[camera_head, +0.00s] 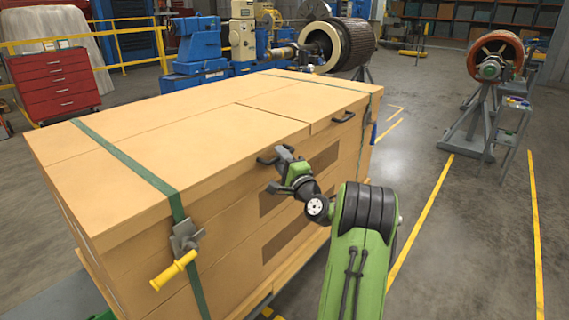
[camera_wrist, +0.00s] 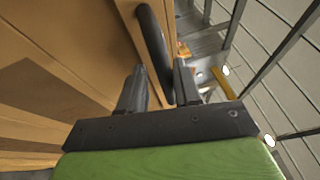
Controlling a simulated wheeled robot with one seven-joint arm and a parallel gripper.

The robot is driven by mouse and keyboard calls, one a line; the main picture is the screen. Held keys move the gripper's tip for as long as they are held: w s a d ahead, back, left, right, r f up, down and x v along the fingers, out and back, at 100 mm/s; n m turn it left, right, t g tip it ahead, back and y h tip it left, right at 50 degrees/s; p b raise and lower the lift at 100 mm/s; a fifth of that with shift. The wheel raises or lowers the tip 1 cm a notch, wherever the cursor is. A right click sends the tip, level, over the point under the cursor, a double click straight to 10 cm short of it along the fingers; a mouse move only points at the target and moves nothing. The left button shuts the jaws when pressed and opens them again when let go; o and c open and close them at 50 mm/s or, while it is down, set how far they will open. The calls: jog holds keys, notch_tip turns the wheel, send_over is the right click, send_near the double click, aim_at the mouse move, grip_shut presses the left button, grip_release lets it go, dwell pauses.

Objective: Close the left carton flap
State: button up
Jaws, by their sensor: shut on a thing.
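The large tan carton (camera_head: 215,190) stands in the middle of the head view, with its top divided by seams. The left flap (camera_head: 215,135) lies down across the top and looks about level with it. A dark handle (camera_head: 268,158) is at its front edge. My gripper (camera_head: 281,168) is at this handle, at the carton's front face. In the wrist view the fingers of my gripper (camera_wrist: 158,88) lie on either side of the black handle (camera_wrist: 154,45) and are shut on it. The fingers partly hide the handle.
The right flap (camera_head: 310,100) also lies flat, with its own handle (camera_head: 343,116). A green strap (camera_head: 130,160) with a yellow-handled ratchet (camera_head: 175,270) crosses the carton's left end. Free floor (camera_head: 430,240) lies to the right, before a rotor stand (camera_head: 485,120).

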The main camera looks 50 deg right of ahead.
jog(key=b+v, duration=0.3)
jog(key=v, duration=1.2)
jog(key=shift+s, duration=0.35)
jog(key=shift+a, duration=0.15)
